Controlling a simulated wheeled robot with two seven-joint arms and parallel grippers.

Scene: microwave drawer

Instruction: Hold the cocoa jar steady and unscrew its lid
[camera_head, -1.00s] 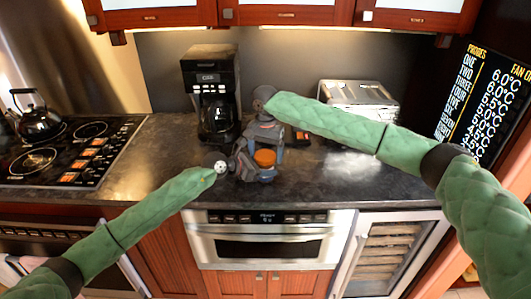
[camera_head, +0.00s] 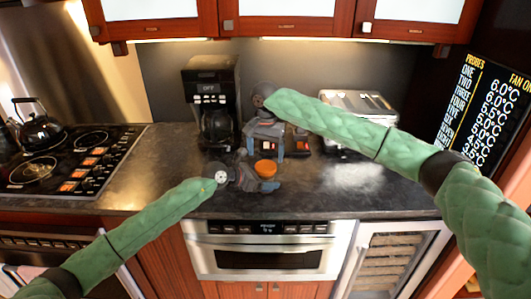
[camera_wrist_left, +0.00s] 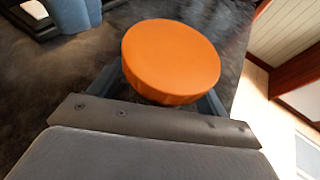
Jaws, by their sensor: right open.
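The cocoa jar's orange lid (camera_head: 265,168) sits above the counter at the centre of the head view. It also fills the upper middle of the left wrist view (camera_wrist_left: 172,60). The jar's body is mostly hidden under the lid and behind my left gripper (camera_head: 262,184). The left gripper's fingers lie low on both sides of the jar, below the lid, and appear shut on it. My right gripper (camera_head: 265,148) is open and empty, pointing down behind and above the lid, apart from it. Part of it shows at the top left of the left wrist view (camera_wrist_left: 72,12).
A coffee maker (camera_head: 209,75) stands behind and left of the jar. A toaster (camera_head: 357,105) stands at the back right. A stove with a kettle (camera_head: 38,124) is at the far left. The counter right of the jar (camera_head: 360,180) is clear.

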